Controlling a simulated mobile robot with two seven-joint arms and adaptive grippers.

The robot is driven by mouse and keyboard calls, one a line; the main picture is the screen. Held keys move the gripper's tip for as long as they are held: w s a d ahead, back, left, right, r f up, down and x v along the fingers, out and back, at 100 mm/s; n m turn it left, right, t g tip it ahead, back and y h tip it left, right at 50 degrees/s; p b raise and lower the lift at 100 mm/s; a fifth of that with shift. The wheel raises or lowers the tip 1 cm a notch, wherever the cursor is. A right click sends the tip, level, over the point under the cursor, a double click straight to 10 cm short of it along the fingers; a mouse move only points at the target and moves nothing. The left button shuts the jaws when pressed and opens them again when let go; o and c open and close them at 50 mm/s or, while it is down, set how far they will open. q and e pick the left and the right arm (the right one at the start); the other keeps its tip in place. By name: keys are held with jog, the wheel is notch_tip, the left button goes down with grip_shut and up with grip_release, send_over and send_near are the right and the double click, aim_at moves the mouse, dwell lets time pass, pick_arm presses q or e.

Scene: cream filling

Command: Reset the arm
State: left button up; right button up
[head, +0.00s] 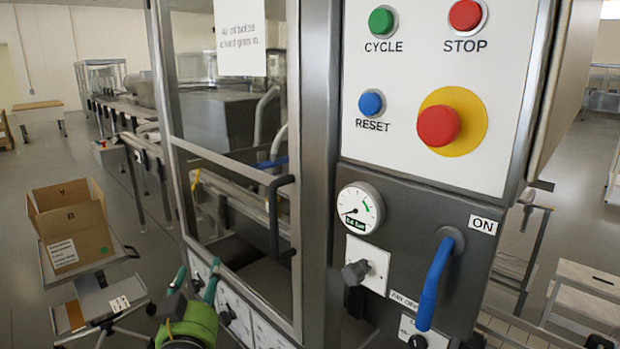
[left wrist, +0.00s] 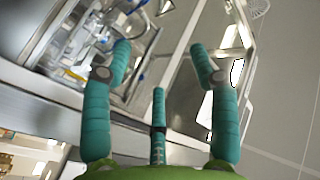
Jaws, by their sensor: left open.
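My left gripper (head: 197,280) is green with teal fingers and shows at the bottom of the head view, left of the centre. It is in front of the lower panel of the machine, below the framed glass door (head: 228,80). In the left wrist view its fingers (left wrist: 158,50) are spread apart with nothing between them. That view is tilted, with metal machine frames behind the fingers. My right gripper is not seen in either view.
A control panel (head: 405,140) with buttons stands at the right. Below it are a gauge (head: 358,209) and a blue lever (head: 433,285) that sticks out. A black door handle (head: 275,215) also sticks out. An open cardboard box (head: 70,225) stands on a cart at the left; open floor lies around it.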

pick_arm(q)
jog(key=s+a+f+g, duration=0.1)
jog(key=s+f+g, duration=0.3)
jog(key=s+f, duration=0.5)
jog(key=s+a+f+g, duration=0.1)
jog(key=s+f+g, duration=0.35)
jog(key=f, duration=0.85)
jog(key=s+d+f+g+h, duration=0.1)
jog(key=s+f+g, duration=0.35)
jog(key=s, duration=0.45)
jog(key=s+d+f+g+h, duration=0.1)
jog(key=s+f+g, duration=0.3)
jog(key=s, duration=0.5)
notch_tip(320, 180, down, 24)
jog(key=s, duration=0.1)
jog(key=s+a+f+g, duration=0.1)
jog(key=s+a+f, duration=0.2)
jog(key=s+f, duration=1)
jog(key=s, duration=0.2)
jog(key=shift+s+a+f+m, duration=0.2)
jog(key=shift+s+f+m, duration=0.15)
jog(key=shift+s+m, duration=0.05)
